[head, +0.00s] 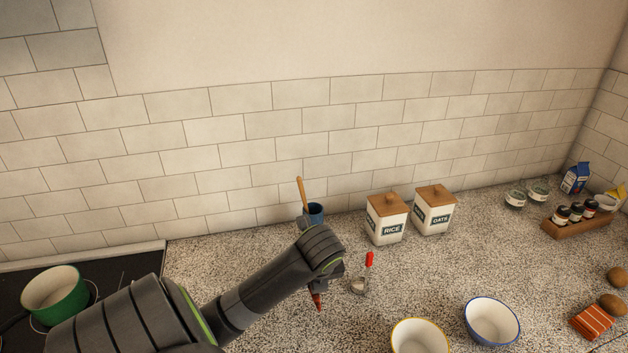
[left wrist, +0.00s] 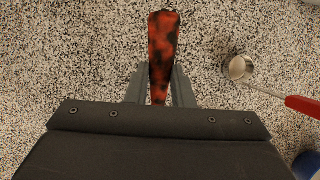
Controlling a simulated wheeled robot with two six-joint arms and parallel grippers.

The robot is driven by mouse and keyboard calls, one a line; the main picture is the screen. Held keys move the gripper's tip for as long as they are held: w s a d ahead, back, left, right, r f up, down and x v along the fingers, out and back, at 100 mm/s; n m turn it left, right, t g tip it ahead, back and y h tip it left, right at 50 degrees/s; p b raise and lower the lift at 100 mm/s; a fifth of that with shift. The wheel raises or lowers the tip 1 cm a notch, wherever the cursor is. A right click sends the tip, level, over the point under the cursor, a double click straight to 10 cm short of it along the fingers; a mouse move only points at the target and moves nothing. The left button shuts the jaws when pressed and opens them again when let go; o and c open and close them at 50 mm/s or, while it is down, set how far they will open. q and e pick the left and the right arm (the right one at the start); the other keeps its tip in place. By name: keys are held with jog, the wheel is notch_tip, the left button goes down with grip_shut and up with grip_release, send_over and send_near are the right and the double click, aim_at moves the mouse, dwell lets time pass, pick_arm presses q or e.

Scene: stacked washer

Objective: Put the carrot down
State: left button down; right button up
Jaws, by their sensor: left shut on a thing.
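The carrot is orange-red with dark mottling. In the left wrist view the carrot (left wrist: 163,45) points away between my two fingers. In the head view only a small part of the carrot (head: 318,301) shows below my wrist. My left gripper (left wrist: 160,82) is shut on it. In the head view my left gripper (head: 322,280) is over the speckled counter (head: 240,265), mostly hidden by my own arm. I cannot tell whether the carrot touches the counter. My right gripper is not in view.
A red-handled metal scoop (head: 368,262) lies just right of my gripper. Behind stand a blue cup (head: 316,211), a rice canister (head: 387,220) and an oats canister (head: 433,212). A yellow-rimmed bowl (head: 420,338) and a blue-rimmed bowl (head: 492,322) stand front right; a green pot (head: 55,296) stands left.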

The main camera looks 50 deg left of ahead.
aim_at(312, 304)
pick_arm(q)
jog(key=shift+f, duration=0.8)
notch_tip(312, 304, down, 3)
jog(key=shift+f, duration=0.6)
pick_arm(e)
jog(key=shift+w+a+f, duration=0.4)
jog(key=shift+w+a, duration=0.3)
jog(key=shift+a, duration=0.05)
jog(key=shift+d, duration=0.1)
pick_arm(q)
jog(key=c, duration=1.3)
grip_release()
jog(key=shift+f, duration=0.1)
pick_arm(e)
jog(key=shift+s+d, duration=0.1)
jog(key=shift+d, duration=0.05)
pick_arm(q)
jog(key=shift+o, duration=0.2)
